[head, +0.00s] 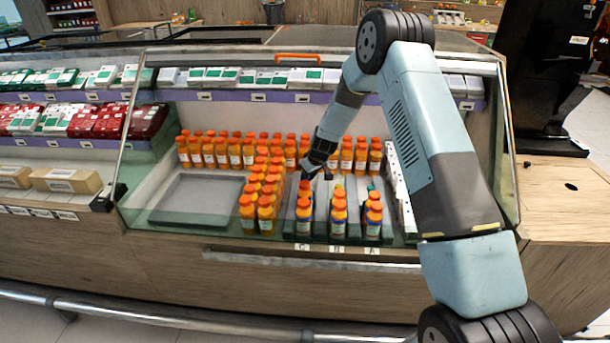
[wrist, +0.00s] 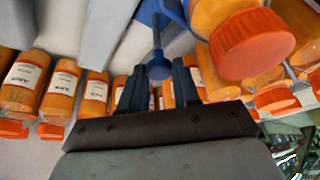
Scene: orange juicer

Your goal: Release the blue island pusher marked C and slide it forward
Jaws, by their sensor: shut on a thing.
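My gripper (head: 314,168) reaches down into the glass-fronted display case, behind the front bottles of the lane labelled C (head: 302,247). In the wrist view its two dark fingers (wrist: 159,85) stand on either side of the round end of a blue pusher (wrist: 157,45) and are shut on it. The blue rod runs up from there to a wider blue part. The pusher's own letter does not show, and in the head view I cannot make the pusher out. Orange juice bottles (head: 304,215) stand at the front of lane C.
Lanes B (head: 338,215) and A (head: 373,220) hold more orange bottles to the right. Bottles (head: 266,210) stand close on the left, with an empty grey tray (head: 200,196) beyond. Glass closes the case front. A large orange cap (wrist: 252,42) is close to my gripper.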

